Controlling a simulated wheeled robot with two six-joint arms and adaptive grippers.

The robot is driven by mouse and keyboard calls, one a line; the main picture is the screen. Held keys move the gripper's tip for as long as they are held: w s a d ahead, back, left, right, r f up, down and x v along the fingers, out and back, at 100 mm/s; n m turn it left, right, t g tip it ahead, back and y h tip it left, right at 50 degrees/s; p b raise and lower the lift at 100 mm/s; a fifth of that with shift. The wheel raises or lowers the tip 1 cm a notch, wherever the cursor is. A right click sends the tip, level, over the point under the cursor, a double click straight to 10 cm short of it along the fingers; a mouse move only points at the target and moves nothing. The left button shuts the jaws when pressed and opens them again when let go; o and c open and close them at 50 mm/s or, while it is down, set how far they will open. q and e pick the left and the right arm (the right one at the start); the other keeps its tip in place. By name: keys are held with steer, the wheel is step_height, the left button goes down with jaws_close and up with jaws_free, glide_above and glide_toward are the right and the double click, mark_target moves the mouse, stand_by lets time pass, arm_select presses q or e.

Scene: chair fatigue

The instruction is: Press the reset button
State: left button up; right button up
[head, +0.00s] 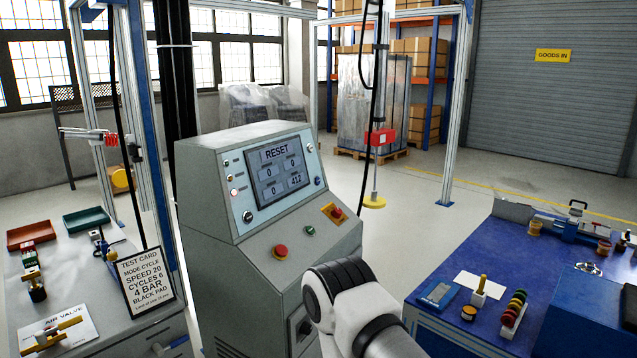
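A grey console (225,255) stands in the middle with a sloped face. Its screen (280,172) reads RESET above boxes showing 0, 0, 0 and 412. A small blue button (317,181) sits right of the screen. A green button (310,230) and a red mushroom button (280,252) sit on the lower ledge. A red knob on a yellow plate (334,213) is at the ledge's right. No label naming a reset button is readable. A white and black link of my arm is in front of the console's lower right. Neither gripper shows.
A left bench holds red and green trays (85,219), a test card (145,281) and a valve lever (53,330). A blue-topped table (440,262) at right holds small parts. A yellow pad (374,202) hangs from a rod behind the console.

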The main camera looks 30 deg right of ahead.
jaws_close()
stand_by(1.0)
